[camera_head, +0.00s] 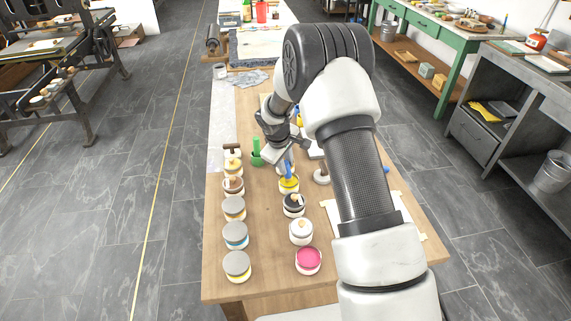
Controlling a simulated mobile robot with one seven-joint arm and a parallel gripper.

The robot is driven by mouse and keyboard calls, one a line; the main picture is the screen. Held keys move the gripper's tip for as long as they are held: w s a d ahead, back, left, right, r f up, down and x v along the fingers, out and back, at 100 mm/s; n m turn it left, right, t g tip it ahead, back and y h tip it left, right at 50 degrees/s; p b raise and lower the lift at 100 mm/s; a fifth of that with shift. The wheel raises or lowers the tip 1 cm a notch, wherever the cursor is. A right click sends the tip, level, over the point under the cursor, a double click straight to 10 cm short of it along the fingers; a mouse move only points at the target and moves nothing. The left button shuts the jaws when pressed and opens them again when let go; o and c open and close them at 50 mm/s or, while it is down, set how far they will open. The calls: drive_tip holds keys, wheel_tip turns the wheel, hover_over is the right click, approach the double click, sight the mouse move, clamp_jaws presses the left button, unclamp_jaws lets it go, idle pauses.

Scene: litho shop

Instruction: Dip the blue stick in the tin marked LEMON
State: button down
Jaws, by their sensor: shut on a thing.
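My gripper (285,156) is shut on a blue stick (288,169), which points down. The stick is over an open tin with yellow inside (289,187), and its lower end overlaps the tin's mouth. I cannot tell whether the tip touches the yellow. No tin's marking is readable at this size, so I cannot confirm which one says LEMON. My arm covers part of the table to the right of the tin.
Two rows of tins stand on the wooden table (270,283), several with lids. One open tin holds pink (308,258). A dark tin (293,204) stands just in front of the yellow one. A green upright object (256,153) and a pale round object (322,176) are close by.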

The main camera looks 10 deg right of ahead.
drive_tip(key=shift+f+b, duration=0.5)
drive_tip(key=shift+b, duration=0.05)
idle(1.6)
drive_tip(key=shift+r+p, duration=1.85)
drive_tip(key=shift+r, duration=1.7)
